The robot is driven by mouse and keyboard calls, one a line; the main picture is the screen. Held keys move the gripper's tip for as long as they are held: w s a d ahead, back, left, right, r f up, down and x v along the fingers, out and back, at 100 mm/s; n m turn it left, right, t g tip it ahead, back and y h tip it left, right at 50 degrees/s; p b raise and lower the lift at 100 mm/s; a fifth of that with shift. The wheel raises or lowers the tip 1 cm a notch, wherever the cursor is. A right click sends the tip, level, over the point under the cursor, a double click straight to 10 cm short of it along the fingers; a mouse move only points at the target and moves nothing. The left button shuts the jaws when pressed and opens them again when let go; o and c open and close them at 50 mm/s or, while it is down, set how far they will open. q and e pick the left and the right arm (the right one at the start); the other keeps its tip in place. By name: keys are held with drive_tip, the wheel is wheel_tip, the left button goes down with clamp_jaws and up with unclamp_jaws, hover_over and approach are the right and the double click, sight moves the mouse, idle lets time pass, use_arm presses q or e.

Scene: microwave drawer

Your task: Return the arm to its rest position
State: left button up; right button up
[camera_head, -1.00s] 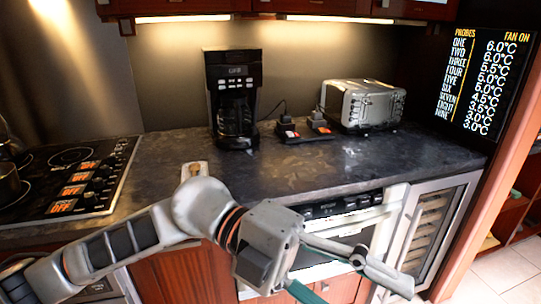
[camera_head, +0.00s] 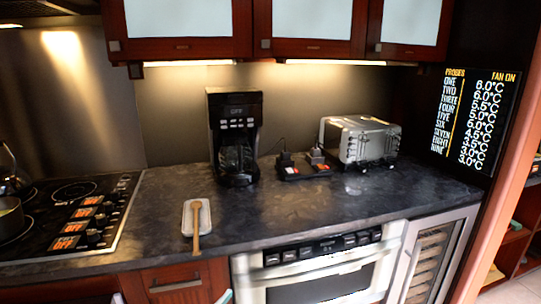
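The microwave drawer (camera_head: 320,278) is set under the counter, with a silver front, a dark window and a black control strip (camera_head: 320,245) above it. I cannot tell for sure whether it is fully closed. My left arm is out of the picture except perhaps for a small pale green sliver (camera_head: 225,297) at the bottom edge, which looks like a fingertip. Its opening is not visible. My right gripper is not in view.
The dark counter (camera_head: 290,205) holds a coffee maker (camera_head: 235,137), a toaster (camera_head: 367,143), small dark items on a tray (camera_head: 303,168), and a spoon (camera_head: 196,228) on a rest. A cooktop (camera_head: 78,212) is at left, a glass-front cooler (camera_head: 428,262) at right. Space above the counter front is clear.

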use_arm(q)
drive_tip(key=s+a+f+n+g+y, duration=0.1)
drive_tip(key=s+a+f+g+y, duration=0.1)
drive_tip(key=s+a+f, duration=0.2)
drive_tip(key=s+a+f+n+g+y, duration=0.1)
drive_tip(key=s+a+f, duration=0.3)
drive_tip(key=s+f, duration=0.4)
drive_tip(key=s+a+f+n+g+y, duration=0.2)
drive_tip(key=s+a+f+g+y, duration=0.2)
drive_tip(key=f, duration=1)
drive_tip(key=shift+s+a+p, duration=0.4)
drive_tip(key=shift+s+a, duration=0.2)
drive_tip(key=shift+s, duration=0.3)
